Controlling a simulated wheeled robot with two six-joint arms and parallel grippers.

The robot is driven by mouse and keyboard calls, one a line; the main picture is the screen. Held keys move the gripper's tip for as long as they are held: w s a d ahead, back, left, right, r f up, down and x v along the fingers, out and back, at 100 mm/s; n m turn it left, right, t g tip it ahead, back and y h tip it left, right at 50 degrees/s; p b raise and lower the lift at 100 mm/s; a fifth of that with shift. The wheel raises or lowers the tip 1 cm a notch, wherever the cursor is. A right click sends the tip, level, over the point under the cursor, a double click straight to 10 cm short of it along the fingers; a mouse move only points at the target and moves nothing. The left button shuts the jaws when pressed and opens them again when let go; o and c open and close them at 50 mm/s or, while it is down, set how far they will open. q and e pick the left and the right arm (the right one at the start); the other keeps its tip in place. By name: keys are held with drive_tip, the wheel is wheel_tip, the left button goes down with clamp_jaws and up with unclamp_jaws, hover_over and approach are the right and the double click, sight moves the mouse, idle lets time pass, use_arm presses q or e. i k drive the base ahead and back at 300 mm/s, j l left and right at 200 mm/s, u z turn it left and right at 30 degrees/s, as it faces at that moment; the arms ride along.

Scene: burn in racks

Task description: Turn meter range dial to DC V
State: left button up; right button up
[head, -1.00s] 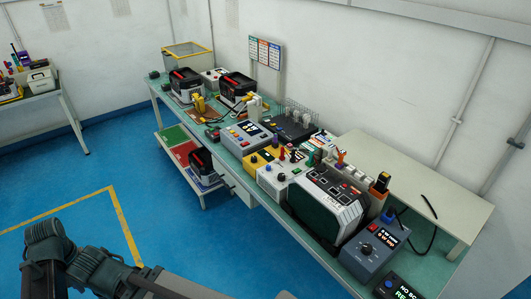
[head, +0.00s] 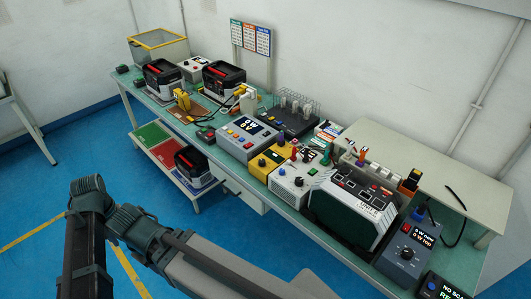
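I cannot tell for sure which device is the meter. A blue-grey box (head: 403,254) at the bench's right end has a round black dial (head: 407,254) and a small lit display. Its dial markings are too small to read. A yellow box (head: 266,163) with dark knobs and a white box (head: 294,181) with several knobs stand mid-bench. A light grey unit (head: 248,137) has a dark display and coloured buttons. Part of my arm shows at the lower left, away from the bench. Neither gripper is in view.
The long bench (head: 135,92) is crowded. A large green-and-white unit (head: 352,213) stands beside the blue-grey box. A lower shelf (head: 150,152) holds coloured mats and a black device. Blue floor in front is open.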

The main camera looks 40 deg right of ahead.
sight(261, 162)
drive_tip(key=i+z, duration=0.6)
drive_tip(key=z, duration=0.15)
drive_tip(key=i+l+z, duration=0.2)
drive_tip(key=z, duration=0.25)
drive_tip(key=i+z, duration=0.35)
drive_tip(key=z, duration=0.15)
